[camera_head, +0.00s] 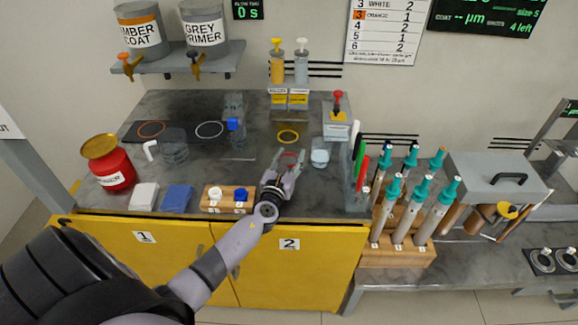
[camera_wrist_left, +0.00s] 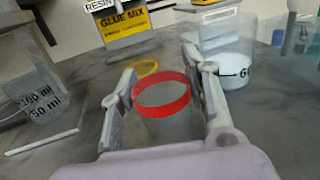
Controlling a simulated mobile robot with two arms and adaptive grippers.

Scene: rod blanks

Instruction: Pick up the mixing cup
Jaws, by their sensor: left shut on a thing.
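The mixing cup, a clear grey cup with a red rim (camera_wrist_left: 163,98), stands upright between the fingers of my left gripper (camera_wrist_left: 162,102) in the left wrist view. The fingers touch it on both sides, shut on it. In the head view the left gripper (camera_head: 289,165) is over the front of the grey bench, and the cup's red rim (camera_head: 291,157) shows between its fingertips. The gripper hides much of the cup's lower part there. I cannot tell whether its base is clear of the bench. My right gripper is not in view.
A yellow ring (camera_head: 287,136) lies behind the cup. A clear container with white contents (camera_head: 320,155) stands just right. A wooden block (camera_head: 228,198) is left of my gripper. A clear beaker (camera_head: 174,146) and red can (camera_head: 112,170) stand farther left; syringes (camera_head: 399,205) stand right.

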